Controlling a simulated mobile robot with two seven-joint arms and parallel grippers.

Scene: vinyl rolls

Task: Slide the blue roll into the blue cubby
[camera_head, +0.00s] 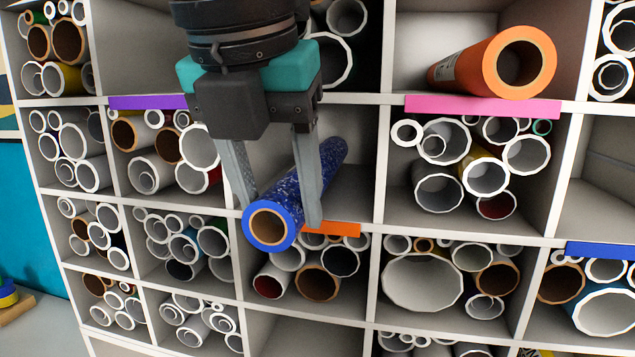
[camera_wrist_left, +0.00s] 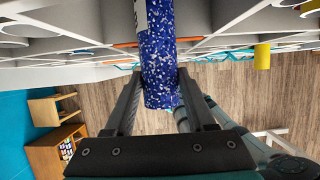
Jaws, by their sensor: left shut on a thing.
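The blue speckled roll (camera_head: 300,192) has a brown core and lies in the middle cubby above an orange strip (camera_head: 335,229), its near end sticking out. My left gripper (camera_head: 281,212) points down with one finger on each side of the roll's near end and is shut on it. In the left wrist view the roll (camera_wrist_left: 162,55) runs between the two fingers (camera_wrist_left: 160,80). The blue strip (camera_head: 602,250) marks a shelf edge at the lower right, and the cubby above it (camera_head: 603,180) looks empty where visible, cut off by the picture edge. My right gripper is not in view.
An orange roll (camera_head: 515,62) lies above a pink strip (camera_head: 482,105). A purple strip (camera_head: 148,102) edges an empty-looking cubby at the upper left. Many other cubbies hold white and brown tubes. White dividers (camera_head: 381,165) stand between cubbies.

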